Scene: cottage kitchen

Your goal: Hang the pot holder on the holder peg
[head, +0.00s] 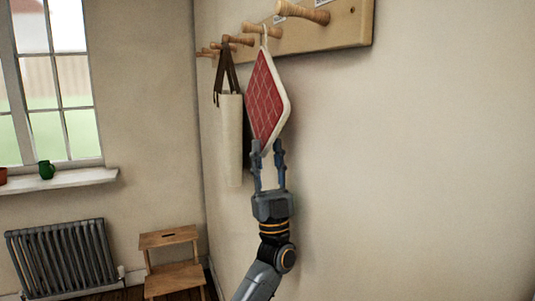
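The pot holder (266,98) is a red quilted diamond with a white edge. It hangs upright below the wooden peg rail (345,25), with its pale loop (265,36) up at a wooden peg (255,28). The loop appears to be over that peg, but it is too small to be sure. My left gripper (267,148) points upward just under the pot holder, its two fingers spread apart on either side of the lower corner. No firm grip on the cloth shows. My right gripper is out of view.
A cream bag (231,138) with dark straps hangs to the left of the pot holder. Another peg (303,12) to the right is bare. A wooden step stool (170,262) and a radiator (62,256) stand below left. The wall at right is clear.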

